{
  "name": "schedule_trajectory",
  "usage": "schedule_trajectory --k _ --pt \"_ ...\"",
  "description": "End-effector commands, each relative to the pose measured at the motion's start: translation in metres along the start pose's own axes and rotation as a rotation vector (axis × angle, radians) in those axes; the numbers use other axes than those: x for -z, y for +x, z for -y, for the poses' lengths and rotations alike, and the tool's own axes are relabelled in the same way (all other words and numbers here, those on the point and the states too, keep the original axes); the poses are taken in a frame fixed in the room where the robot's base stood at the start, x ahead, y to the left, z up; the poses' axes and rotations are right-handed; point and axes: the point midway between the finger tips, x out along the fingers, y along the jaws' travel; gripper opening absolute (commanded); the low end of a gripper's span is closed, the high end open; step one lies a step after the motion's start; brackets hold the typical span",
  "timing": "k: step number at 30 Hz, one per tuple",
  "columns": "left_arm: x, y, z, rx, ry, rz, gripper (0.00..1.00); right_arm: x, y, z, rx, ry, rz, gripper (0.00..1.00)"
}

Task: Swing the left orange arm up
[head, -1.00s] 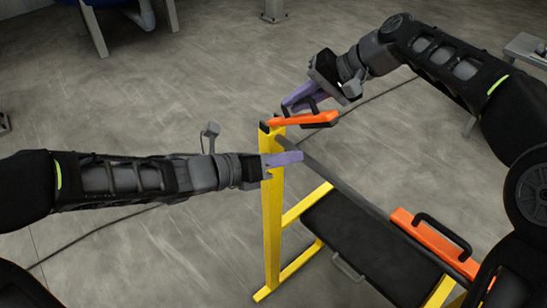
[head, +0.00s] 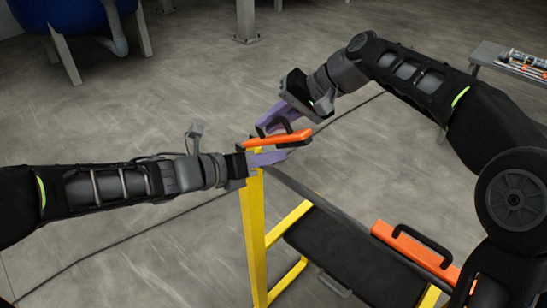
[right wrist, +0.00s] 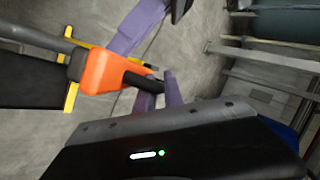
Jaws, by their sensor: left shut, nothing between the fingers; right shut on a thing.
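The left orange arm (head: 275,141), with a black handle, sticks out to the right from the top of the yellow post (head: 253,235). My right gripper (head: 272,124), with purple fingers, is shut on the black handle; the right wrist view shows this handle (right wrist: 140,82) between its fingers (right wrist: 158,95). My left gripper (head: 268,158) is shut and empty beside the post top, just under the orange arm. I cannot tell whether it touches the arm. Its purple fingers also show in the right wrist view (right wrist: 135,30).
The right orange arm (head: 412,248) with a black handle lies along the right side of the stand. A dark plate (head: 350,258) spans the yellow frame. A grey bench (head: 490,58) stands at the far right.

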Motion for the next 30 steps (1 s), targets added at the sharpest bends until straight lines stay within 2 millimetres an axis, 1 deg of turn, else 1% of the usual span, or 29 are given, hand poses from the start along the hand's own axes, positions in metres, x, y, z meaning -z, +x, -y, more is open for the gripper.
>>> schedule_trajectory --k 1,8,9,12,17,20,23,26,30 --pt "-0.013 -0.004 0.0 -0.001 0.004 0.017 0.0 -0.001 0.001 -0.002 -0.004 0.001 0.003 0.0" --pt "-0.019 -0.006 0.001 -0.001 0.002 0.025 0.0 -0.001 0.001 -0.004 -0.006 0.001 0.005 0.0" --pt "-0.019 -0.006 0.001 -0.002 0.002 0.026 0.0 -0.001 0.001 -0.004 -0.007 0.001 0.005 0.14" --pt "-0.019 -0.006 0.0 -0.002 0.002 0.026 0.0 -0.001 0.001 -0.004 -0.008 0.002 0.007 0.22" --pt "-0.019 -0.006 0.0 -0.004 0.001 0.026 0.0 -0.002 0.001 -0.006 -0.01 0.004 0.01 0.22" --pt "-0.019 -0.007 -0.001 -0.005 0.001 0.027 0.0 -0.002 -0.003 -0.006 -0.011 0.005 0.009 0.22" --pt "-0.019 -0.007 -0.002 -0.007 0.0 0.027 0.0 -0.001 -0.012 -0.006 -0.01 0.006 0.006 0.22" --pt "-0.019 -0.007 -0.003 -0.009 0.0 0.027 0.0 0.001 -0.029 -0.006 -0.009 0.006 0.0 0.22" --pt "-0.019 -0.007 -0.003 -0.01 -0.001 0.027 0.0 0.003 -0.058 -0.005 -0.007 0.005 -0.008 0.22"
